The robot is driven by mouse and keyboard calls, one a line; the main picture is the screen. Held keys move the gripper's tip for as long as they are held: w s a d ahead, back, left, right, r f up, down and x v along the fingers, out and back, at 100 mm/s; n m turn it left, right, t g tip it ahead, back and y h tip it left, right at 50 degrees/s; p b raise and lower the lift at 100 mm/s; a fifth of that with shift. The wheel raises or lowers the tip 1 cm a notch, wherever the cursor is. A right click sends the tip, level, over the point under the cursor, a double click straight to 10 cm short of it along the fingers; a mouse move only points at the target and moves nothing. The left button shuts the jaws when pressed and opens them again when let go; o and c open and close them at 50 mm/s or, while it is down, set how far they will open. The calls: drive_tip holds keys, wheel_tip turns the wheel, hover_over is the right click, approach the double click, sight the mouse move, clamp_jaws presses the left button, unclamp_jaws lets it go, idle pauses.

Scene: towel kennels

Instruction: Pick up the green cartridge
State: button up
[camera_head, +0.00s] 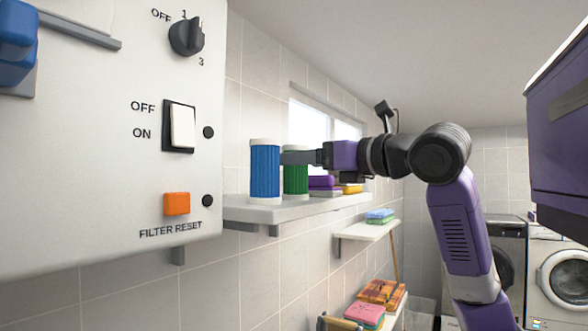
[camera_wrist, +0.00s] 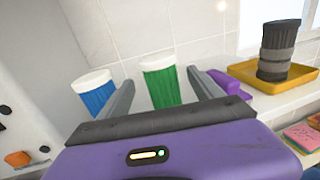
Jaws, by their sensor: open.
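The green cartridge (camera_head: 295,178) stands upright on a wall shelf in the head view, partly hidden by the blue cartridge and my gripper. In the wrist view the green cartridge (camera_wrist: 161,84), ribbed with a white cap, shows between my two fingers. My gripper (camera_head: 290,157) reaches in from the right and is open. In the wrist view the fingers of my gripper (camera_wrist: 163,90) lie one on each side of the green cartridge, with gaps visible. I cannot tell how far the fingertips reach along it.
A blue cartridge (camera_head: 265,171) stands close on the left, near my left finger in the wrist view (camera_wrist: 96,92). A yellow tray (camera_wrist: 262,78) with a dark cylinder (camera_wrist: 277,50) is to the right. A control panel (camera_head: 100,150) fills the left of the head view.

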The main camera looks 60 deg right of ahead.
drive_tip(key=shift+p+x, duration=0.7)
drive_tip(key=shift+x, duration=1.3)
drive_tip(key=shift+f, duration=0.1)
drive_tip(key=c, duration=1.5)
